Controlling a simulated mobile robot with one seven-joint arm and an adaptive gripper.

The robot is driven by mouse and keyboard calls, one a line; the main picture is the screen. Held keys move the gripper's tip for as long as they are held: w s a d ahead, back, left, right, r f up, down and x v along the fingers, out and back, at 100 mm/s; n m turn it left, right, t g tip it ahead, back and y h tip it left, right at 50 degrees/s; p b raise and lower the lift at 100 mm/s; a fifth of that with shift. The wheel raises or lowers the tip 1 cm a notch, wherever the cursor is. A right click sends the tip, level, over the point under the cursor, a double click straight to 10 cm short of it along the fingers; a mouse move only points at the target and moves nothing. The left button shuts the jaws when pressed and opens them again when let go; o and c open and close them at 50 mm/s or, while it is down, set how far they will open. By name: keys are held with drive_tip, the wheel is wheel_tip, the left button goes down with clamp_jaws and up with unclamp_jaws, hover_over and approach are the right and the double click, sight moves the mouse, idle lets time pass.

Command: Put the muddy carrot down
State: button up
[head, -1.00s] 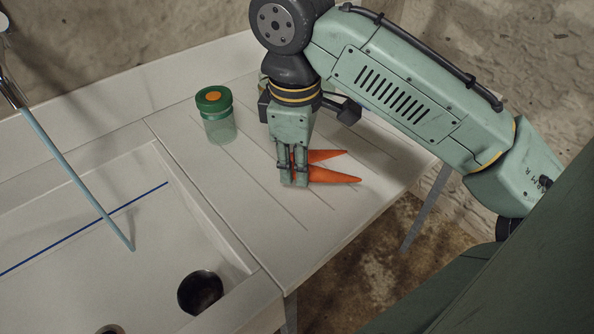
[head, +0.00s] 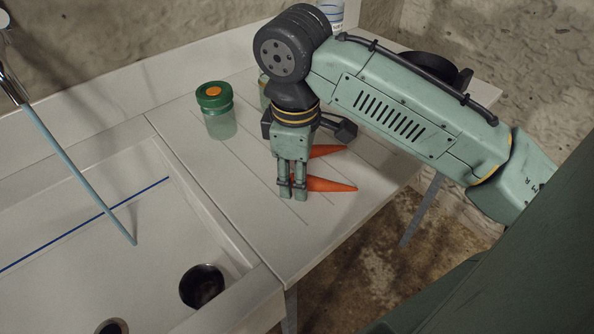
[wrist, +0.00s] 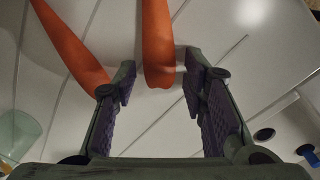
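Two orange carrots lie on the white grooved drainboard (head: 240,180). The nearer carrot (head: 330,184) points right; its thick end (wrist: 158,72) sits between my fingertips in the wrist view, with gaps on both sides. The farther carrot (head: 328,151) is partly hidden by my gripper in the head view; in the wrist view it lies at the left (wrist: 72,50), outside the fingers, close to the left fingertip. I see no clear mud on either. My gripper (head: 292,192) is open, pointing down, low at the drainboard; it also shows in the wrist view (wrist: 160,85).
A green-lidded glass jar (head: 218,112) stands left of my gripper. Another jar (head: 264,90) is mostly hidden behind my wrist. A dark round thing (head: 435,66) sits behind my arm. The sink (head: 90,235), with a dark cup (head: 201,286), is at left. The front drainboard is clear.

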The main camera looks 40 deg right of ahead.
wheel_tip(320, 180, up, 12)
drive_tip(key=shift+s+a+r+b, duration=0.2)
drive_tip(key=shift+s+a+b, duration=0.1)
idle(0.4)
drive_tip(key=shift+c, duration=0.4)
idle(1.0)
